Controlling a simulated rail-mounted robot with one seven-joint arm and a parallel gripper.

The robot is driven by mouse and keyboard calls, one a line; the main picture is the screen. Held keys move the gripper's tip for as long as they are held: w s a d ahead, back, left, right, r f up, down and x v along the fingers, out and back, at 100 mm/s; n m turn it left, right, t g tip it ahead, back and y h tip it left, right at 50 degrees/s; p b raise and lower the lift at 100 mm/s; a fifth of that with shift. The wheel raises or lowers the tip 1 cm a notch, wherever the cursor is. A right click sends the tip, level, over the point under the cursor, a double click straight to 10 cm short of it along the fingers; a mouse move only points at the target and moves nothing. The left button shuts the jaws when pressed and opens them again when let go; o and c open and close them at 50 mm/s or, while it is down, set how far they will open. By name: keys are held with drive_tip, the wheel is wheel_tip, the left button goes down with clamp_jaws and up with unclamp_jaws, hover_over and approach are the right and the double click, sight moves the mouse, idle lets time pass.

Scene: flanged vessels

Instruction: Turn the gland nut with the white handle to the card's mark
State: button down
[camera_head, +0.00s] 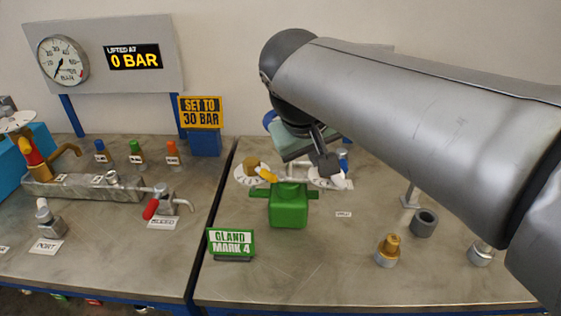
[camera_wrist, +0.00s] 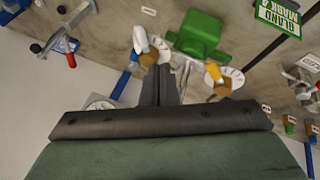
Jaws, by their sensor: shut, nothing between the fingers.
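A green valve body (camera_head: 289,207) stands on the right bench, with a white dial on either side. The white handle (camera_wrist: 140,38) and its brass gland nut (camera_wrist: 155,55) show in the wrist view, left of the green body; in the head view my gripper mostly hides them. A yellow handle (camera_wrist: 213,70) sits on the other nut, over a marked dial (camera_wrist: 233,77). The green card (camera_head: 231,243) reads "GLAND MARK 4". My gripper (camera_wrist: 160,70) is shut and empty, its fingertips overlapping the nut by the white handle in view; contact cannot be told.
Brass and grey fittings (camera_head: 388,251) stand at the right front. A red-handled valve (camera_head: 160,203) and several coloured bottles occupy the left bench. A sign (camera_head: 201,112) reads "SET TO 30 BAR"; the display (camera_head: 134,58) reads 0 BAR. Bench room in front of the green body is clear.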

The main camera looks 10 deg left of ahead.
drive_tip(key=a, duration=0.1)
approach(336, 178)
wheel_tip(336, 178, down, 5)
drive_tip(key=a, duration=0.3)
drive_tip(key=shift+w+d+f+p, duration=0.25)
drive_tip(key=shift+w+d, duration=0.25)
drive_tip(key=shift+d, duration=0.3)
drive_tip(key=shift+w+d+f+p, duration=0.25)
drive_tip(key=shift+w+d, duration=0.3)
drive_tip(key=shift+d, duration=0.25)
